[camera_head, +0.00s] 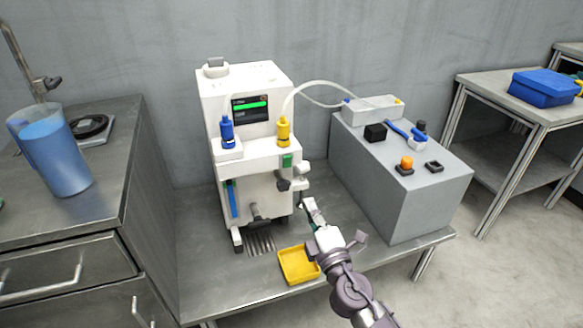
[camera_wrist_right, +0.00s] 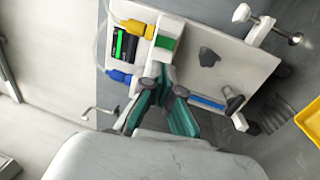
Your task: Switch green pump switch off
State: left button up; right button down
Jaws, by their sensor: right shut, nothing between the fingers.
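The green pump switch (camera_head: 287,160) is a small green block on the upper right front of the white pump machine (camera_head: 262,90), below the yellow-capped bottle. It also shows in the right wrist view (camera_wrist_right: 165,43), just beyond my fingertips. My right gripper (camera_head: 309,206) is in front of the machine's lower right side, lower in the picture than the switch. In the right wrist view its teal fingers (camera_wrist_right: 158,72) come together near the switch, shut and empty. They appear apart from the switch, though the exact gap is hard to tell. My left gripper is not in view.
A yellow tray (camera_head: 298,280) lies below my right gripper. A grey control box (camera_head: 425,195) with an orange button (camera_head: 407,161) stands to the right. Dark knobs (camera_head: 283,184) stick out below the switch. A blue jug (camera_head: 58,160) stands on the left counter.

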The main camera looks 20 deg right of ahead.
aim_at(289, 160)
jog(key=w, duration=0.4)
jog(key=w+r, duration=0.1)
jog(key=w, duration=0.3)
jog(key=w+r, duration=0.1)
jog(key=w, duration=0.3)
jog(key=shift+a+p, duration=0.25)
jog(key=shift+p, duration=0.15)
jog(key=shift+w+r, duration=0.1)
jog(key=shift+w, duration=0.45)
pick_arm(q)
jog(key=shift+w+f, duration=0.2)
pick_arm(e)
jog(key=shift+w, duration=0.1)
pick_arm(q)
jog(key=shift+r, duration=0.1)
pick_arm(e)
jog(key=p, duration=0.3)
jog(key=shift+w+r+g, duration=0.15)
jog(key=shift+r+g, duration=0.15)
jog(key=shift+r, duration=0.1)
jog(key=shift+f, duration=0.15)
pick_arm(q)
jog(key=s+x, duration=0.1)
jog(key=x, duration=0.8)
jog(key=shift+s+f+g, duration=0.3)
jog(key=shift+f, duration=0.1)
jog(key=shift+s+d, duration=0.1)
pick_arm(e)
jog(key=shift+d, duration=0.1)
